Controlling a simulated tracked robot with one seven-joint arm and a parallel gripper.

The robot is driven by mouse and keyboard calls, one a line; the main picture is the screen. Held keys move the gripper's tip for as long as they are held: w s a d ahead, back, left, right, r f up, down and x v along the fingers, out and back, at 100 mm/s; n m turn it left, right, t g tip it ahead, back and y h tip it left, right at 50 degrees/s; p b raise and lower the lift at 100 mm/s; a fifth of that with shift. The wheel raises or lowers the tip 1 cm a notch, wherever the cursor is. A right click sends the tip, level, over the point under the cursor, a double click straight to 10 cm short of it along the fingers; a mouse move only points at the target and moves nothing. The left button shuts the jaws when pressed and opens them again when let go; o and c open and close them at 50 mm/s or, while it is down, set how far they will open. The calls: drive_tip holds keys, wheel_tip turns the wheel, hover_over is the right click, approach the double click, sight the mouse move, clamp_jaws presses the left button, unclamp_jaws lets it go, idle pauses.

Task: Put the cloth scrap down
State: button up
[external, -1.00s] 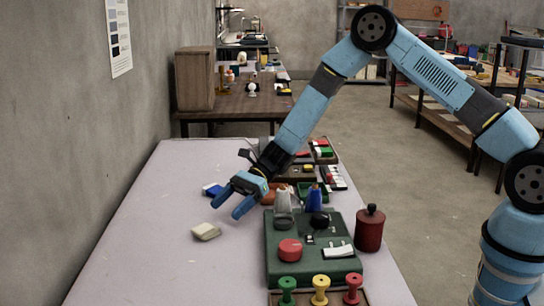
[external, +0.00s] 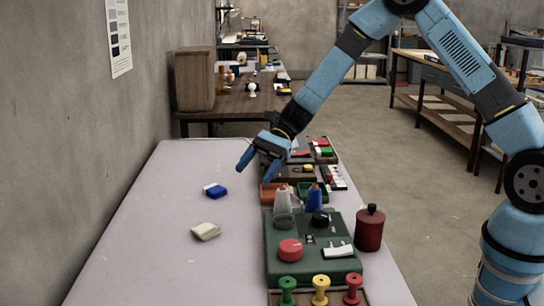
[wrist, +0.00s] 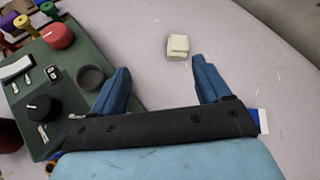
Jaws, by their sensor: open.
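The cream cloth scrap (external: 206,231) lies on the table's left part in the external view, apart from my gripper. It looks like a small folded pad and also shows in the wrist view (wrist: 177,47), beyond the fingertips. My gripper (external: 258,168) is above the table, farther back than the scrap and to its right. In the wrist view its two blue fingers (wrist: 162,72) are spread wide with nothing between them.
A blue and white block (external: 215,190) lies behind the scrap. The green panel (external: 318,275) with knobs, a red canister (external: 369,228) and several spools stand to the right. The pale table (external: 150,240) is clear around the scrap.

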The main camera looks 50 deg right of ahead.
drive_tip(key=s+d+r+n+t+h, duration=0.1)
drive_tip(key=s+d+r+n+h, duration=0.3)
drive_tip(key=s+r, duration=0.55)
drive_tip(key=s+d+r+n+t+h, duration=0.1)
drive_tip(key=s+d+r+n+h, duration=0.1)
drive_tip(key=s+d+r+n, duration=0.6)
drive_tip(key=s+d+r+n+t+h, duration=0.1)
drive_tip(key=s+d+r+t+h, duration=0.1)
drive_tip(key=s, duration=0.9)
drive_tip(key=s+d+r+n+t+h, duration=0.1)
drive_tip(key=s+d+r+t+h, duration=0.1)
drive_tip(key=s+d+r, duration=0.5)
drive_tip(key=s+d+h, duration=0.1)
drive_tip(key=s+d, duration=0.1)
drive_tip(key=s, duration=0.1)
drive_tip(key=shift+s+r+n+h, duration=0.2)
drive_tip(key=shift+s+n+h, duration=0.15)
drive_tip(key=shift+n+h, duration=0.05)
